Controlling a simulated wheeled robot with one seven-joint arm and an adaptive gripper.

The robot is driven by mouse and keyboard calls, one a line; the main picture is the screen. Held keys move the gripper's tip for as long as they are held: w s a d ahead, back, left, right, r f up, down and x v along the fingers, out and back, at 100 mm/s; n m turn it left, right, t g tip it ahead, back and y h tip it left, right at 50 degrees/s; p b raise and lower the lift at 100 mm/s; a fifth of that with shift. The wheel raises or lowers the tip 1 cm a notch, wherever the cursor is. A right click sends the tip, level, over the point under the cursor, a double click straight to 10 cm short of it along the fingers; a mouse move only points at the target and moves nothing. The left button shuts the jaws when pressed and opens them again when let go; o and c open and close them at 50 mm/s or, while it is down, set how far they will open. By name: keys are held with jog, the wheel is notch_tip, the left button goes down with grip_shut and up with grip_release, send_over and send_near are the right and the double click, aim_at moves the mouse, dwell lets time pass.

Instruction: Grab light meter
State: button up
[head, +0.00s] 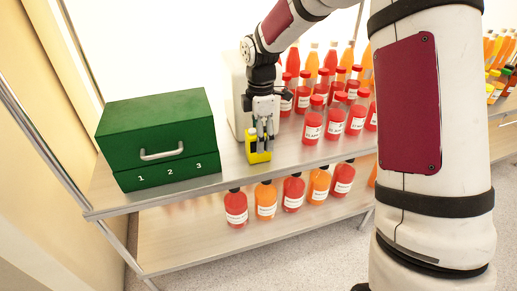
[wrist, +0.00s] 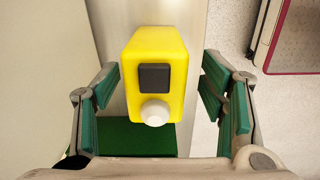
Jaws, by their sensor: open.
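The light meter (head: 258,146) is a yellow block at the front of the upper shelf, between the green case and the juice bottles. The wrist view shows its yellow body (wrist: 185,88) with a dark square window and a white dome. My gripper (head: 264,132) is directly over and around it, pointing down. In the wrist view my open gripper (wrist: 157,95) has its green-padded fingers on either side of the meter, with gaps visible on both sides. The meter's underside is hidden.
A green case (head: 160,125) numbered 1, 2, 3 stands left on the upper shelf (head: 235,180). Red and orange bottles (head: 313,125) stand close on the right. A pale box (head: 237,85) stands behind. More bottles (head: 236,208) line the lower shelf.

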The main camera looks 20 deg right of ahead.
aim_at(253, 157)
jog(key=shift+w+a+f+b, duration=0.15)
jog(key=shift+f+b, duration=0.55)
jog(key=shift+f, duration=0.75)
jog(key=shift+w+a+f+b, duration=0.15)
jog(key=shift+f+b, duration=0.55)
jog(key=shift+f, duration=0.7)
jog(key=shift+s, duration=0.1)
jog(key=shift+c, duration=0.6)
